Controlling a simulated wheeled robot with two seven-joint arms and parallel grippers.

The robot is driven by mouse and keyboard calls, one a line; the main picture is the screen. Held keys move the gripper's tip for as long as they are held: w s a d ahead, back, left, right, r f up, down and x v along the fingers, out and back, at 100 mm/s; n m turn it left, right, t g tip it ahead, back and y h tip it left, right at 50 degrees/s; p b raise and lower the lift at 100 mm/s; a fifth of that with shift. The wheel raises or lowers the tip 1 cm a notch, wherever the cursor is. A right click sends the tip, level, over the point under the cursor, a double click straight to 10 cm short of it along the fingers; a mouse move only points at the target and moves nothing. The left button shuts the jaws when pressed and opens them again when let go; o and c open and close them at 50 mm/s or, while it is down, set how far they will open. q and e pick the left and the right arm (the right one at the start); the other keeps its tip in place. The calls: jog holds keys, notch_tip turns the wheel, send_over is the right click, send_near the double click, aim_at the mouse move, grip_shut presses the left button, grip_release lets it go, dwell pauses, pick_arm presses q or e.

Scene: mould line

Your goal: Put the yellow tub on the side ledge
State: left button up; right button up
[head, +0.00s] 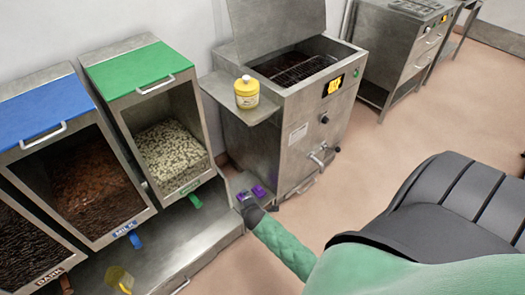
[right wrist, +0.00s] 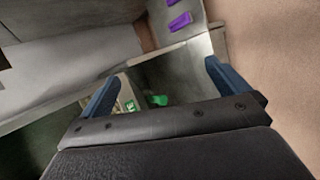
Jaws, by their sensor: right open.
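The yellow tub (head: 247,94) has a pale lid and stands upright on the side ledge (head: 222,92). The ledge is a metal shelf on the left side of the steel tank machine. My right gripper (head: 244,198) is low in front of the machine, well below the ledge and apart from the tub. In the right wrist view its two blue fingers (right wrist: 158,88) are spread with nothing between them. The tub does not show in the right wrist view. My left gripper is in neither view.
Purple clips (head: 258,191) lie beside my right gripper. Bins with a green lid (head: 125,66) and a blue lid (head: 40,105) stand at left. A yellow object (head: 119,279) is at lower left. The steel machine (head: 290,125) has an open lid.

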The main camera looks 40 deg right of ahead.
jog(key=s+a+f+m+g+y, duration=0.1)
jog(key=s+a+f+m, duration=0.3)
jog(key=s, duration=0.6)
jog(key=s+a+f+m+g+y, duration=0.2)
jog(key=s+a+f+m, duration=0.3)
jog(key=s+f, duration=0.4)
jog(key=s+a+f+m+g+y, duration=0.1)
jog(key=s+a+f+m+g, duration=0.2)
jog(key=s+a+f, duration=0.3)
jog(key=s+m, duration=0.1)
jog(key=s, duration=0.3)
jog(key=shift+s+a+f+m+g, duration=0.25)
jog(key=shift+s+a+m+g, duration=0.05)
jog(key=shift+a+m+g, duration=0.1)
